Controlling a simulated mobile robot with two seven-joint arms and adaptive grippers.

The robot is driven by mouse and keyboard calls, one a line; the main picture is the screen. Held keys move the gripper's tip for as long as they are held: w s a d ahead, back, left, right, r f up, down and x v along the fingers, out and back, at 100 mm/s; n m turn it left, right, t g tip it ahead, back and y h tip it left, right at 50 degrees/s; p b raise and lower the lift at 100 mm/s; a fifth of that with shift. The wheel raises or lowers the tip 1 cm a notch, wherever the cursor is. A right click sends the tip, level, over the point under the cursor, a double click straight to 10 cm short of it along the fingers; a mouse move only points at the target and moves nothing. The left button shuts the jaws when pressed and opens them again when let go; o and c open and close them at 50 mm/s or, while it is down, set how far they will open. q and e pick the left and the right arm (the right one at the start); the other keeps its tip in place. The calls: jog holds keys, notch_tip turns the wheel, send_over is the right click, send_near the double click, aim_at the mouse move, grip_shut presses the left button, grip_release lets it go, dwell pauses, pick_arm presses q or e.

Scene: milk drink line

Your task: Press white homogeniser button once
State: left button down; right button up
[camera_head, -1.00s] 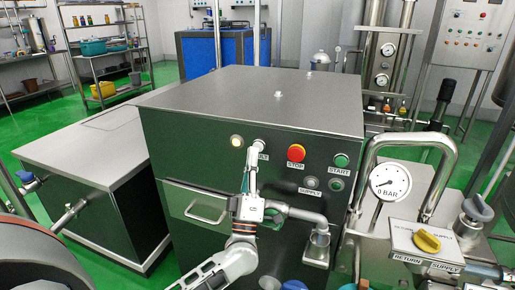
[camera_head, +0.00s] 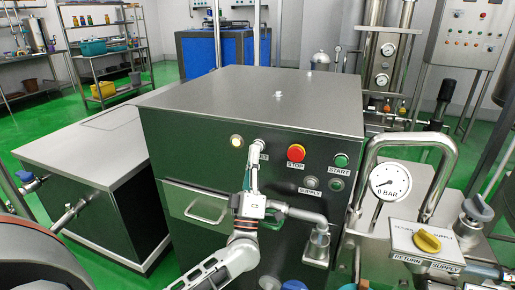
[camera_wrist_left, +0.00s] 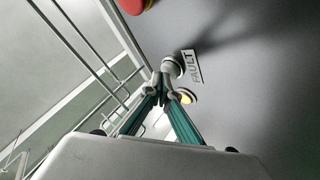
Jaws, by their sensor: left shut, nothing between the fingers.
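The homogeniser (camera_head: 205,160) is a dark grey cabinet with a steel top. On its front panel, a round white button (camera_head: 261,143) sits beside the partly covered FAULT label (camera_head: 266,156). In the left wrist view the white button (camera_wrist_left: 172,66) stands out from the panel beside the FAULT label (camera_wrist_left: 194,66). My left gripper (camera_head: 254,152) is shut and empty, pointing up at the white button. In the left wrist view its fingertips (camera_wrist_left: 161,88) are right at the button; I cannot tell whether they touch it. My right gripper is not in view.
A lit yellowish lamp (camera_head: 237,141) is left of the button. A red STOP button (camera_head: 296,153) and green START button (camera_head: 341,160) are to the right, with a SUPPLY lamp (camera_head: 312,183) below. A steel outlet pipe (camera_head: 300,213) lies beside my arm.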

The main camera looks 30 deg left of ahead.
pick_arm(q)
jog(key=shift+w, duration=0.3)
jog(key=shift+s, duration=0.1)
dwell(0.4)
jog(key=shift+s+d+p, duration=0.15)
jog(key=shift+s+p, duration=0.2)
jog(key=shift+s, duration=0.45)
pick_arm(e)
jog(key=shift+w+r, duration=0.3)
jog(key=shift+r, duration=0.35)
pick_arm(q)
jog(key=s+p, duration=0.1)
jog(key=s, duration=0.1)
jog(key=s+d, duration=0.1)
jog(key=s, duration=0.1)
jog(key=shift+s+d+p, duration=0.1)
jog(key=shift+s+p, duration=0.3)
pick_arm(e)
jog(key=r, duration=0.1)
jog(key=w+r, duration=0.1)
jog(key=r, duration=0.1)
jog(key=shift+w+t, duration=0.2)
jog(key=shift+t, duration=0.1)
